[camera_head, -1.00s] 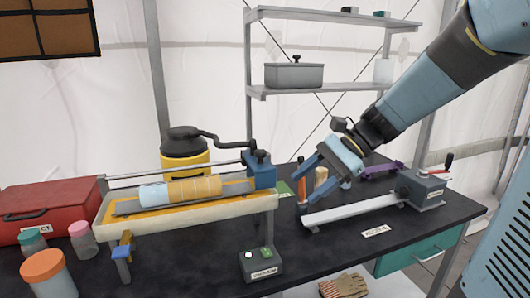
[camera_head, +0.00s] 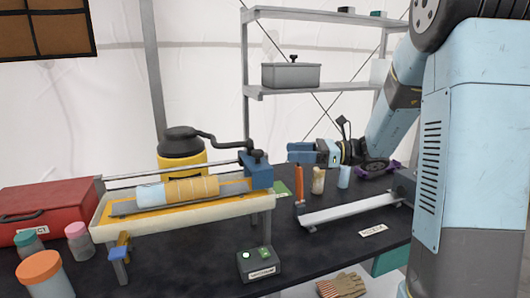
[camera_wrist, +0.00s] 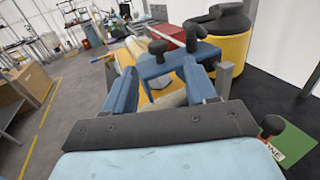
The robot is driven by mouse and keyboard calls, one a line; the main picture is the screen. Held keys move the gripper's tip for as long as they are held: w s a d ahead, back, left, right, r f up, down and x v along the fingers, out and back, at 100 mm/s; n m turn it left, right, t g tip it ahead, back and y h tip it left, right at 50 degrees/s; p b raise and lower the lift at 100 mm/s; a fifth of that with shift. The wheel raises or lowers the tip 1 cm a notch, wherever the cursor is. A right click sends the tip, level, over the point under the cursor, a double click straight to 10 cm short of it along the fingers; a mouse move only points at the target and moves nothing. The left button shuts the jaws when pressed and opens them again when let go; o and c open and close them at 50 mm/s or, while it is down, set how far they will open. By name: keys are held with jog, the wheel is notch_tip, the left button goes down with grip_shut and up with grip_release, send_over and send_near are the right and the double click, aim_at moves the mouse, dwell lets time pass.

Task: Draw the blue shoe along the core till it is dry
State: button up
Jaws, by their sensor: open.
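The blue shoe (camera_head: 258,170) sits at the right end of the core's trough (camera_head: 190,207), on the rail. The core (camera_head: 190,189) is a cylinder lying in the trough, pale bluish at its left end and tan over the rest. My gripper (camera_head: 292,153) is open and empty, just right of the shoe at about its height, pointing left at it. In the wrist view, the shoe (camera_wrist: 165,66) with its dark knob shows ahead, between and slightly beyond my gripper's fingertips (camera_wrist: 158,76). I cannot tell whether they touch it. The fingers partly hide the core there.
A yellow canister (camera_head: 182,162) with a black hose stands behind the trough. Upright tools, including an orange-handled one (camera_head: 298,184), stand below my gripper. A button box (camera_head: 259,262) is in front. A red case (camera_head: 40,207) and jars are left.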

aim_at(258, 151)
jog(key=a, duration=0.7)
jog(key=w+a, duration=0.1)
jog(key=a, duration=0.2)
jog(key=shift+w+a, duration=0.1)
jog(key=shift+a, duration=0.3)
jog(key=shift+r, duration=0.1)
jog(key=c, duration=0.9)
jog(key=shift+d+r, duration=0.1)
grip_shut()
